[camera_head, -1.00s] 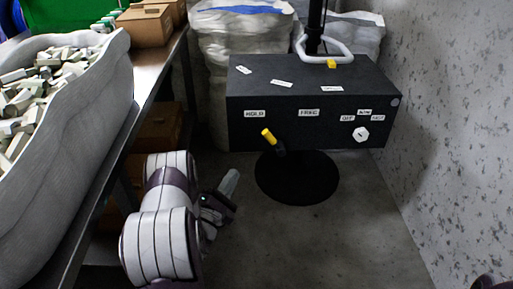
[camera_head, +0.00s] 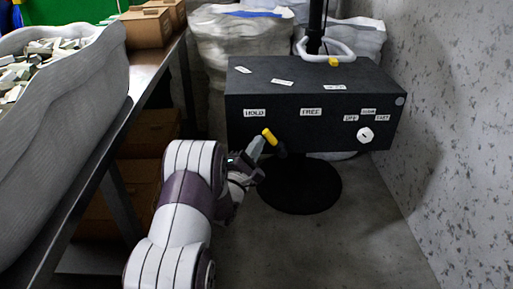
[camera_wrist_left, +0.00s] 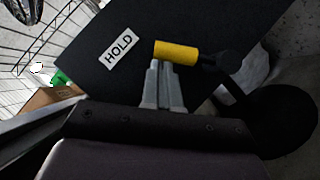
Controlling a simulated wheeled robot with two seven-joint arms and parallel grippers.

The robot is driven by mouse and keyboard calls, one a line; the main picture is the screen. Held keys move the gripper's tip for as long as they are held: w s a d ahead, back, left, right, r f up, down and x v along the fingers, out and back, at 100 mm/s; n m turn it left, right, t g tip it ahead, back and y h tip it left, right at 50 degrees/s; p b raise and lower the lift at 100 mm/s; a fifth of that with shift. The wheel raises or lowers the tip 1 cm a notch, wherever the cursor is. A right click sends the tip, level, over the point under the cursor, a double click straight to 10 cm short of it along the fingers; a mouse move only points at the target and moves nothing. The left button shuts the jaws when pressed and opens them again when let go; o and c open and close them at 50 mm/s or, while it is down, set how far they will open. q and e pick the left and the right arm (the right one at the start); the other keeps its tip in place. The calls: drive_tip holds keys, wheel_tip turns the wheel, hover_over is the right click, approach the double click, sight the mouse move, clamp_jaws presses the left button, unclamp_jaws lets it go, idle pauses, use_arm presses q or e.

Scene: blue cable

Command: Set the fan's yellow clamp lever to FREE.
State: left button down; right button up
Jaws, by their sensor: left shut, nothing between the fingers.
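The fan's black box (camera_head: 308,91) stands in front of me with a HOLD label (camera_head: 254,113) at left and a FREE label (camera_head: 311,112) to its right. The yellow clamp lever (camera_head: 269,136) points up and left, toward HOLD. My left gripper (camera_head: 256,147) is shut and empty, its fingertips right beside the lever's yellow end. In the left wrist view, the yellow lever (camera_wrist_left: 176,50) lies just past the fingertips (camera_wrist_left: 161,68); I cannot tell whether they touch. My right gripper is not in view.
A white knob (camera_head: 365,135) sits at the box's right, below small labels. The round black base (camera_head: 300,187) stands on the floor. A table with a grey sack (camera_head: 70,130) is at left, a speckled wall (camera_head: 450,120) at right. Floor on the right is clear.

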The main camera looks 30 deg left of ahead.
sight(267, 133)
use_arm(q)
drive_tip(key=r+m+g+p, duration=0.1)
drive_tip(key=p, duration=0.2)
drive_tip(key=w+d+r+m+g+h+p, duration=0.1)
drive_tip(key=m+p, duration=0.1)
drive_tip(key=p, duration=0.2)
drive_tip(key=d+r+m+p, duration=0.1)
drive_tip(key=r+m+p, duration=0.1)
drive_tip(key=p, duration=0.2)
drive_tip(key=shift+w+d+r+g+h, duration=0.1)
drive_tip(key=shift+w+d+g+h, duration=0.1)
drive_tip(key=shift+g+h, duration=0.2)
drive_tip(key=shift+w+d+m+g+y+p, duration=0.2)
drive_tip(key=shift+w+d+m+g+p, duration=0.65)
drive_tip(key=shift+p, duration=1)
drive_tip(key=shift+w+d+m+g+y+p, duration=0.25)
drive_tip(key=shift+d+m+g+p, duration=0.3)
drive_tip(key=shift+d+m+p, duration=1)
drive_tip(key=shift+w+d+m+g+y+p, duration=0.15)
drive_tip(key=shift+w+d+m+g+p, duration=0.5)
drive_tip(key=shift+p, duration=1.5)
drive_tip(key=shift+a+m, duration=0.1)
drive_tip(key=shift+m, duration=0.15)
